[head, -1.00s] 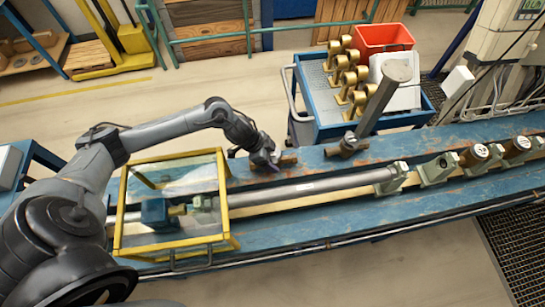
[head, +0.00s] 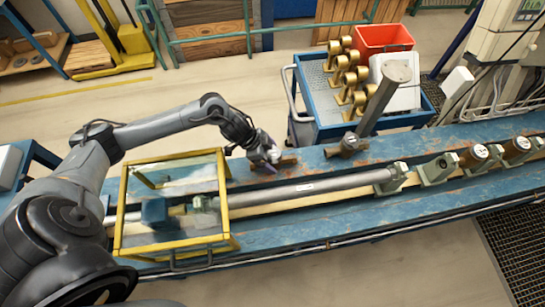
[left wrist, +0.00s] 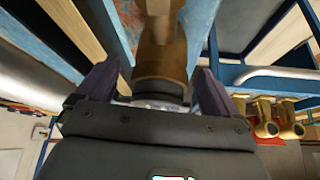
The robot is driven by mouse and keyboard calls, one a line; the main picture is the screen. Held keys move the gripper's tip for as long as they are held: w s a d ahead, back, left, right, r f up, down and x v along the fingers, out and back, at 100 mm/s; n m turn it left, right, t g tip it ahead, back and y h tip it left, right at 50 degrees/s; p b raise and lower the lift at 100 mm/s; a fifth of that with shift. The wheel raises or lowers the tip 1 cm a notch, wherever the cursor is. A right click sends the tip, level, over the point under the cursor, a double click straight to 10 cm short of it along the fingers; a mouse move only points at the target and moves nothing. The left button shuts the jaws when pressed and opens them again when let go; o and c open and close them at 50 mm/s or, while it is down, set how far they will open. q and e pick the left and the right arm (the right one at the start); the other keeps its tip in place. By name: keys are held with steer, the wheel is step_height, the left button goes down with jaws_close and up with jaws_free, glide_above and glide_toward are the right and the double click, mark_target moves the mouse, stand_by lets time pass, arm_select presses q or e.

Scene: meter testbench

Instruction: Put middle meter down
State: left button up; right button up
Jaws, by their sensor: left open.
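A brass-brown meter (head: 287,161) rests on the blue bench (head: 320,158), at the far side of the long grey pipe. My left gripper (head: 272,158) is right at it and partly covers it. In the left wrist view the open dark fingers of my left gripper (left wrist: 157,88) stand on either side of a brown meter body (left wrist: 160,58), with a visible gap on the right side. I cannot tell whether a finger touches it. My right gripper is not in view.
A yellow-framed clear guard (head: 232,215) stands left of the gripper. The grey pipe (head: 310,187) runs along the bench to green clamps. More meters (head: 475,156) sit at the right. A blue trolley (head: 325,128) with several brass meters and a red bin (head: 385,38) stands behind.

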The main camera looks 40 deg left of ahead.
arm_select(q)
steer(key=v, duration=1)
steer(key=shift+s+r, duration=0.1)
